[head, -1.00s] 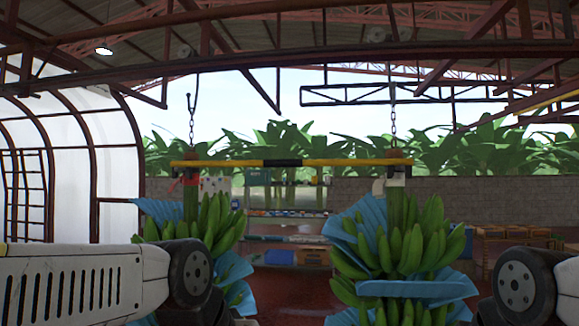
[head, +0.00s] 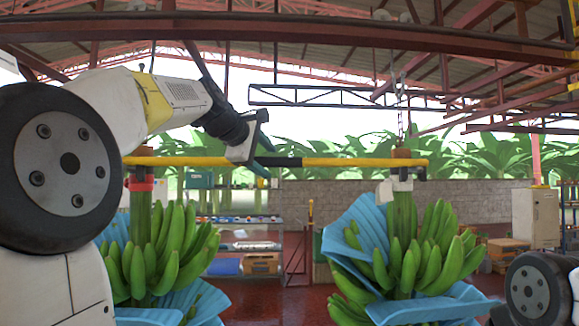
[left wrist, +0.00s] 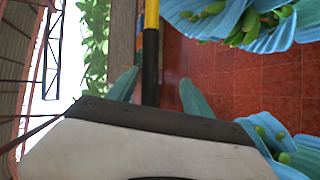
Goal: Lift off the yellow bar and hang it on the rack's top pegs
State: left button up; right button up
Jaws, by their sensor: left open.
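The yellow bar (head: 350,162) with a black middle band hangs level across the head view. A chain shows above its right end; its left hanger is hidden by my arm. Large green banana bunches in blue sheets hang below it, one at the left (head: 160,250) and one at the right (head: 405,250). My left gripper (head: 262,157) is open at the bar's black band. In the left wrist view the bar (left wrist: 151,45) runs between its two spread teal fingers (left wrist: 160,92). My right gripper is out of view. A shelved rack (head: 240,220) stands behind; its top pegs cannot be made out.
Red roof beams (head: 300,28) cross overhead. A low block wall (head: 460,200) runs behind the bar. A pale cabinet (head: 536,215) stands at the right. Red floor (head: 300,300) shows between the two bunches.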

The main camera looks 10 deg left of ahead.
aim_at(281, 165)
pick_arm(q)
jog(key=shift+w+a+r, duration=0.15)
jog(key=shift+w+r, duration=0.3)
jog(key=shift+w, duration=0.4)
jog(key=x, duration=0.7)
jog(key=shift+w+d+r, duration=0.1)
jog(key=shift+d+r, duration=0.15)
jog(key=shift+d, duration=0.05)
grip_shut()
